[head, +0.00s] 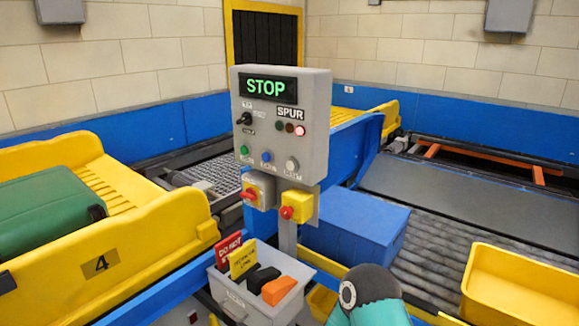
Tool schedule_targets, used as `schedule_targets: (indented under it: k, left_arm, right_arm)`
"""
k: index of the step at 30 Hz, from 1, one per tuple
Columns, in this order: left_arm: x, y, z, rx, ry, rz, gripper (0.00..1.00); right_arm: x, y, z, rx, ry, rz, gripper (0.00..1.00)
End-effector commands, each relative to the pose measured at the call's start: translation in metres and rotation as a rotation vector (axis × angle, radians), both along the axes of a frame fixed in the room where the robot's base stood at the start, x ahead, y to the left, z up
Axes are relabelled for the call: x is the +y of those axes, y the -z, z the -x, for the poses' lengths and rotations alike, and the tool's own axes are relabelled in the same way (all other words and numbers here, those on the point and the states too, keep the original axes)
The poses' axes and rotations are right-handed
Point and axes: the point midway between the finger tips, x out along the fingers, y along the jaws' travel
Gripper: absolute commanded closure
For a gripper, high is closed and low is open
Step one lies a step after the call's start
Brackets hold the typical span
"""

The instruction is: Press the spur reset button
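A grey control box (318,128) stands on a post in the middle of the head view. Its screen (268,86) reads STOP in green, and a SPUR label sits to the lower right of the screen. A row of three push buttons shows low on its face: green (244,150), blue (266,157) and white (292,164). The small labels under them are too blurred to read for sure. Of the indicator lamps under SPUR, the red lamp (300,131) is lit. Neither of my grippers is in view; a teal and black arm part of mine shows at the bottom.
Two red mushroom buttons, on a grey box (262,186) and a yellow box (301,199), sit below the panel. A grey bin (237,298) with tags hangs in front. A yellow tray (140,245) with a green case (45,215) is left; a blue box (360,226) stands behind the post.

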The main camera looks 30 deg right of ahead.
Motion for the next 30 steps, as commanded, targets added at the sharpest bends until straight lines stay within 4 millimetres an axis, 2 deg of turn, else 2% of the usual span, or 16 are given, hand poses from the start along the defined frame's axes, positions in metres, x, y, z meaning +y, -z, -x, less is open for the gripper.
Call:
schedule_targets:
  k: [1, 2, 12, 30]
  left_arm:
    - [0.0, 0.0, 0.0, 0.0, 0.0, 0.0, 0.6]
    - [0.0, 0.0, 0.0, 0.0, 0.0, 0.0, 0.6]
    - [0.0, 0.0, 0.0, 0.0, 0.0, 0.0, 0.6]
    - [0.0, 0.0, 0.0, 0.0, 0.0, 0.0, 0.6]
  right_arm:
    - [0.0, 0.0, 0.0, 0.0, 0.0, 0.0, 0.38]
    - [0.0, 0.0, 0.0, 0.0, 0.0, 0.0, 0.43]
    - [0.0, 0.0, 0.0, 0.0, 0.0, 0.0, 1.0]
    - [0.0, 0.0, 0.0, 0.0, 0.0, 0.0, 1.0]
